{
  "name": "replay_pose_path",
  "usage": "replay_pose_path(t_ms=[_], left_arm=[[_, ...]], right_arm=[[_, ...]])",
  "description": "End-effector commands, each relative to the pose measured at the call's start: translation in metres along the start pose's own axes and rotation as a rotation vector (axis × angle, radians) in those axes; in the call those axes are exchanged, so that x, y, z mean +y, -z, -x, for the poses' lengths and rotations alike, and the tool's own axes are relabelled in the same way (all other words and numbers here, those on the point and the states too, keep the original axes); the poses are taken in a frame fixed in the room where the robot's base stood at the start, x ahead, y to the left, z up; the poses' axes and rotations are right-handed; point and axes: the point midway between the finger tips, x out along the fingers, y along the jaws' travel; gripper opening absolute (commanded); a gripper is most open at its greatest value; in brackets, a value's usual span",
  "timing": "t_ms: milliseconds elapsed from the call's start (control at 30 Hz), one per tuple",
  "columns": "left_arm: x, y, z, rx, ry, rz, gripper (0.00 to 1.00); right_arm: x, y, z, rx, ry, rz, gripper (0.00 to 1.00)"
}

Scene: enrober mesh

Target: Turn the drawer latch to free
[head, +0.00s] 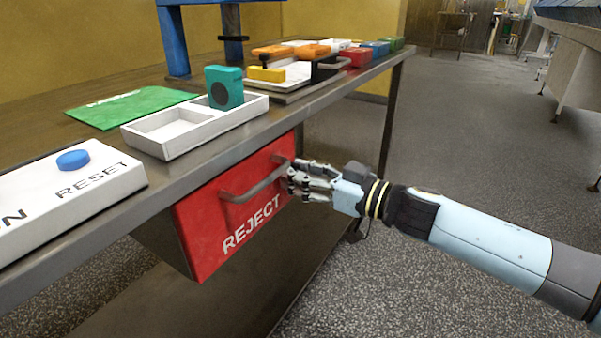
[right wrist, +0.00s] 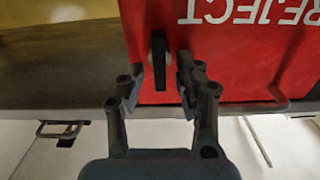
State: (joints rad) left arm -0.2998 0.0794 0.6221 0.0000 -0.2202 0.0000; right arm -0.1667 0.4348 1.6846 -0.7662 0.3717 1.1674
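The red drawer front (head: 212,215), marked REJECT, sits under the table edge with a grey bar handle (head: 255,185). In the right wrist view the red front (right wrist: 240,65) appears upside down. There a narrow black latch (right wrist: 158,48) with a grey round base stands out from it, its long side running up and down the picture. My right gripper (head: 290,177) is at the drawer's right end and hides the latch in the head view. Its fingers (right wrist: 160,78) are open, one on each side of the latch; contact cannot be told. My left gripper is not in view.
Above the drawer, the table carries a white two-part tray (head: 165,150) with a teal block (head: 224,87), a green mat (head: 130,108) and a white RESET panel (head: 75,195) with a blue button. Coloured blocks stand farther back. Open floor (head: 470,130) lies to the right.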

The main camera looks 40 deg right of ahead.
Motion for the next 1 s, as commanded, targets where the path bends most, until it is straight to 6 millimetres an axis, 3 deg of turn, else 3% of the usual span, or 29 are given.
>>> replay_pose_path(t_ms=[33,267,667,1000], left_arm=[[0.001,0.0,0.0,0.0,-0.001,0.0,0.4],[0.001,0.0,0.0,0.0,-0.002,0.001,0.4],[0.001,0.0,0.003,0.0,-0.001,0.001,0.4],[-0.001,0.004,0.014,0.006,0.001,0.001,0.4]], right_arm=[[0.0,0.0,0.0,0.0,0.0,0.0,0.31],[0.0,0.0,0.0,0.0,0.0,0.001,0.01],[0.0,0.001,0.0,0.0,-0.001,0.043,0.0],[-0.003,0.001,0.0,0.0,-0.002,0.27,0.0]])
